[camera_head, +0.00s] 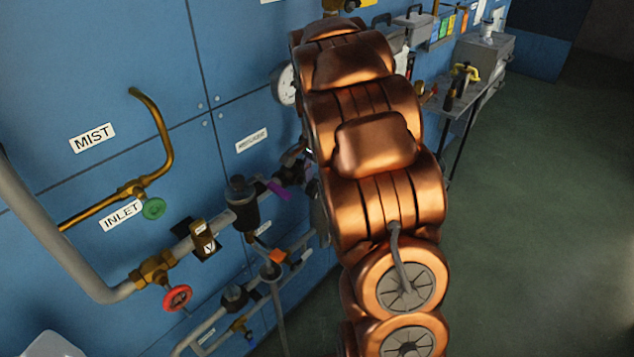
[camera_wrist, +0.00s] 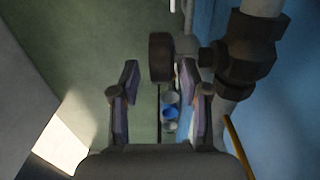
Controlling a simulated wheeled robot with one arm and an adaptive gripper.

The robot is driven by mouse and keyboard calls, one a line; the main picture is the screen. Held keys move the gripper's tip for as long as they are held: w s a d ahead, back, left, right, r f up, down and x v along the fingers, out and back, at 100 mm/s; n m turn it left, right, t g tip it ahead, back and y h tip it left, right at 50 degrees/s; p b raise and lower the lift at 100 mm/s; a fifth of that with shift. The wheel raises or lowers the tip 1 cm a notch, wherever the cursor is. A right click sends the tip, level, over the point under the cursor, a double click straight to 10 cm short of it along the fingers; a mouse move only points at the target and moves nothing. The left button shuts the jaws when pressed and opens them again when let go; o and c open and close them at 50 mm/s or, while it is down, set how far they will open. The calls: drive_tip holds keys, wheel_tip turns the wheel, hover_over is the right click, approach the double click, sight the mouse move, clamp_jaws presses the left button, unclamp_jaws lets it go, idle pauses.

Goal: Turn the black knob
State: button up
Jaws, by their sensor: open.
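The black knob (camera_wrist: 161,57) shows in the wrist view as a short dark cylinder standing out from a black pipe fitting (camera_wrist: 250,45) on the right. My gripper (camera_wrist: 159,74) is open, with its two purple-padded fingers on either side of the knob's near end. The right finger looks very close to the knob; I cannot tell whether it touches. In the head view my copper arm hides most of the gripper, and a purple finger pad (camera_head: 279,190) shows beside dark fittings at the blue wall. I cannot pick out the knob surely there.
The blue wall panel carries a red handwheel (camera_head: 177,298), a green handwheel (camera_head: 153,208), a black filter body (camera_head: 241,203), an orange handle (camera_head: 277,256), grey pipes and a gauge (camera_head: 286,84). A grey side table (camera_head: 470,97) stands behind. The green floor at right is clear.

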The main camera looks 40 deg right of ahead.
drive_tip(key=shift+f+p, duration=0.3)
drive_tip(key=shift+f, duration=1)
clamp_jaws()
